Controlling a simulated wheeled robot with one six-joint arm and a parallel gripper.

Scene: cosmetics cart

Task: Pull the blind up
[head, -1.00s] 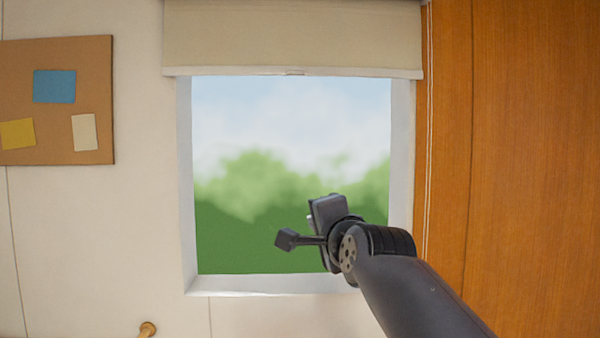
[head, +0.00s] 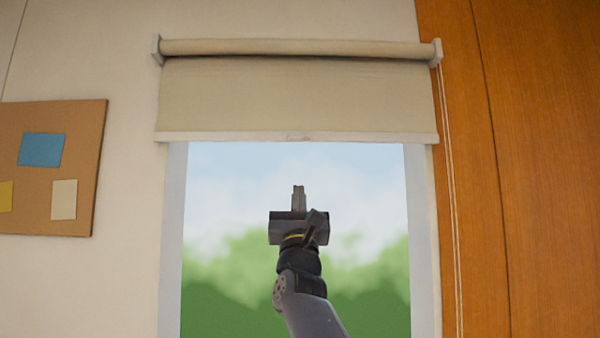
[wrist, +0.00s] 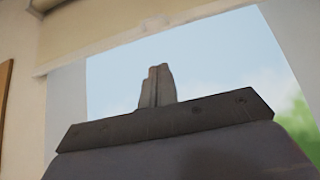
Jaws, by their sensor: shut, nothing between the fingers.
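The beige roller blind (head: 300,95) hangs over the top part of the window, below its roller (head: 295,48). Its pale bottom bar (head: 220,137) has a small tab (head: 298,137) at the middle. My gripper (head: 298,188) points up in front of the window, below the tab in the picture and apart from it. Its fingers are together and hold nothing. In the wrist view the closed fingers (wrist: 156,86) stand against the sky, and the blind (wrist: 100,18) crosses the top left with its bottom bar (wrist: 140,33) tilted. The tab is not clear there.
A looped cord (head: 450,190) hangs at the right of the blind, beside the orange wood panel (head: 540,170). A cork board (head: 90,150) with paper notes is on the wall at left. The window (head: 225,190) is open view below the blind.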

